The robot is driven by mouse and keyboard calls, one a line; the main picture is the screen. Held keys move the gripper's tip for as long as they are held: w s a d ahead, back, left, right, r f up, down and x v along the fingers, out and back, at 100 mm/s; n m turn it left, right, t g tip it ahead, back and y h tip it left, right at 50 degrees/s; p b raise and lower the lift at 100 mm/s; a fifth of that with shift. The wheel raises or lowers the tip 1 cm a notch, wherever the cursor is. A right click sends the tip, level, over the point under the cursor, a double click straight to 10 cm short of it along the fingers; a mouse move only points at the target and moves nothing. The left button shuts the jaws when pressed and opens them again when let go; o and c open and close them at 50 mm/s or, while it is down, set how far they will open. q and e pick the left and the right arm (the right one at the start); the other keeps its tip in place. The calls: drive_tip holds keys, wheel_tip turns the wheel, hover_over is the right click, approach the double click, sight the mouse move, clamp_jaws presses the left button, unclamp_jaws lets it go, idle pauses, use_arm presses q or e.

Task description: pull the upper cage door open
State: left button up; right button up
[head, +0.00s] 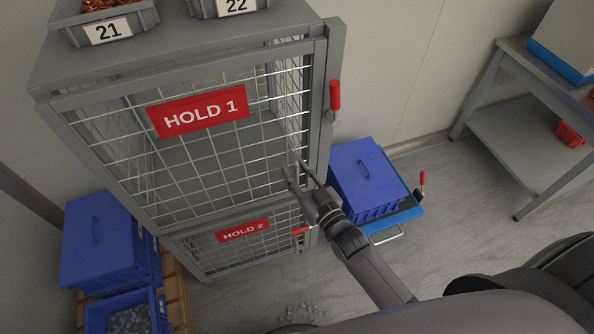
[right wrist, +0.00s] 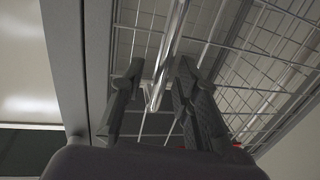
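The upper cage door (head: 215,163) is a grey frame with wire mesh and a red HOLD 1 sign (head: 199,111). It looks shut or nearly so; I cannot tell if there is a small gap. Its red lever handle (head: 335,95) stands upright at the right edge. My right gripper (head: 299,174) is in front of the door's lower right part, below the handle. In the right wrist view my right gripper (right wrist: 160,68) is open, its fingers apart with thin light metal bars showing between them; contact is unclear. My left gripper is not in view.
Below is the lower cage door with a HOLD 2 sign (head: 243,230) and a sideways red handle (head: 302,230). A blue crate (head: 366,178) on a blue trolley (head: 398,219) stands close right of the cage. Blue bins (head: 100,245) stand left. A grey table (head: 500,95) is far right.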

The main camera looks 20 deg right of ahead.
drive_tip(key=shift+c, duration=0.3)
clamp_jaws()
idle(0.6)
